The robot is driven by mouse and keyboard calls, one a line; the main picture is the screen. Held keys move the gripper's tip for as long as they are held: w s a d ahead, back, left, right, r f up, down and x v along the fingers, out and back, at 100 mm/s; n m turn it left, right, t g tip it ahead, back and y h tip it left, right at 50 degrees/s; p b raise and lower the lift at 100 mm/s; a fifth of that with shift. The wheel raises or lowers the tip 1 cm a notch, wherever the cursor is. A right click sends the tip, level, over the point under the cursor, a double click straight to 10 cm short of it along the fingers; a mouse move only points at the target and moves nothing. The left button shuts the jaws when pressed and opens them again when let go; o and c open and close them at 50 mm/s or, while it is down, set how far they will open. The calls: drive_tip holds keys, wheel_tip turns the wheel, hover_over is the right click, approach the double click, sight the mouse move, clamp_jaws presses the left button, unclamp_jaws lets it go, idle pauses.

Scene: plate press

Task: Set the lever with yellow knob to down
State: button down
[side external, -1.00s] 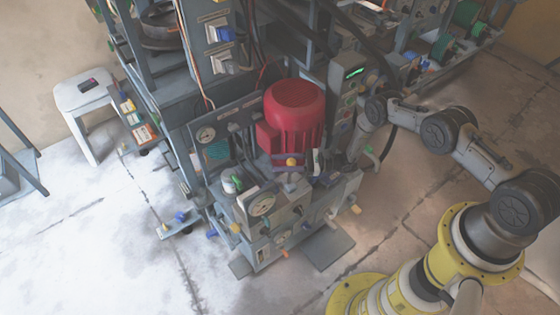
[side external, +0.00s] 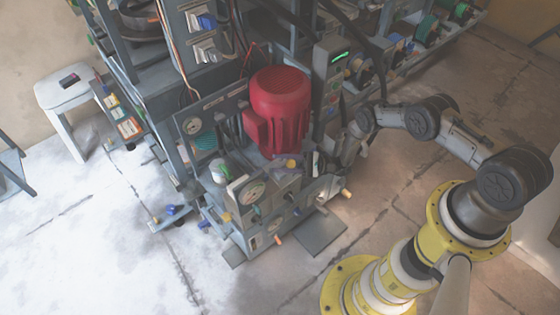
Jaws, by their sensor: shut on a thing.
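The lever with the yellow knob (side external: 292,163) is on the front block of the press, just below the red motor. The knob is small and partly covered, and its exact angle is hard to read. My gripper (side external: 314,161) reaches in from the right, beside the red motor, at about the knob's height. It is shut on the lever's knob; the contact itself is small and partly hidden among the machine parts.
The red motor (side external: 279,105) stands close behind the knob. A round gauge (side external: 251,192) is at the front left. An orange-tipped handle (side external: 346,193) sticks out at right. A control box with a green display (side external: 338,57) stands behind my wrist.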

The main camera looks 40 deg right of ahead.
drive_tip(key=shift+s, duration=0.15)
drive_tip(key=c, duration=0.5)
unclamp_jaws()
drive_tip(key=v, duration=1.3)
drive_tip(key=shift+s+d, duration=0.15)
drive_tip(key=shift+d, duration=0.25)
